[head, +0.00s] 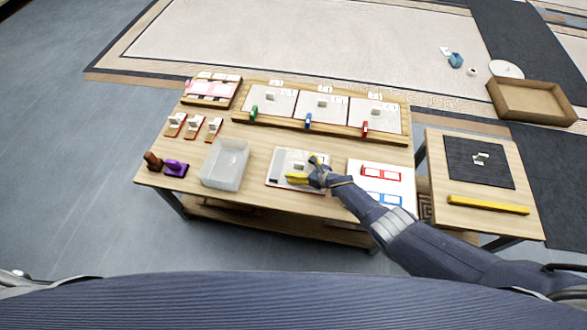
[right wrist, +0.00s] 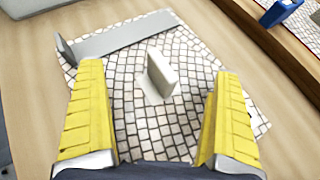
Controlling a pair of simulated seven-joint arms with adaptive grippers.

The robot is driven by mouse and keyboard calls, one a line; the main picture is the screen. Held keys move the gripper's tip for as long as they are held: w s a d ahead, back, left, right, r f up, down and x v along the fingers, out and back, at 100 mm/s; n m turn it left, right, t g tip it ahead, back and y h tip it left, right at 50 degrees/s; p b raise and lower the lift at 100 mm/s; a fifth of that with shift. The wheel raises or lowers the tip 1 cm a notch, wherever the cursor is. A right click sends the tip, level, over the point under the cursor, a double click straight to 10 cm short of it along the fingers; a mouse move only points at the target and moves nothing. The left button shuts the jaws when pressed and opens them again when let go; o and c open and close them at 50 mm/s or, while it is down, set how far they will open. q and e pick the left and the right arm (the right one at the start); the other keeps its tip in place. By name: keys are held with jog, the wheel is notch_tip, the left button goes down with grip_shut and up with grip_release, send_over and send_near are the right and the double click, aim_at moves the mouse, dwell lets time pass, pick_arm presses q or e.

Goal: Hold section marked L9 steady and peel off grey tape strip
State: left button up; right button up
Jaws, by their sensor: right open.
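A mosaic section (head: 290,158) lies on the table's front middle, and it fills much of the right wrist view (right wrist: 130,115). No L9 mark is readable. A grey tape strip (right wrist: 125,38) lies along one edge of the section, with an upright tab (right wrist: 65,48) at its end. In the head view the strip (head: 275,164) is on the section's left side. A pale upright block (right wrist: 160,72) stands on the section. My right gripper (head: 305,171) is open over the section, its yellow fingers on either side of the block and apart from it. My left gripper is not in view.
A clear bin (head: 225,165) stands left of the section. A white sheet with red and blue frames (head: 357,174) lies to the right. Behind is a wooden tray (head: 390,137) with several mosaic panels and coloured clips. A side table (head: 490,220) holds a yellow bar (head: 488,205).

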jog(key=shift+s, duration=0.1)
jog(key=c, duration=1.3)
jog(key=shift+f, duration=0.1)
jog(key=shift+c, duration=0.8)
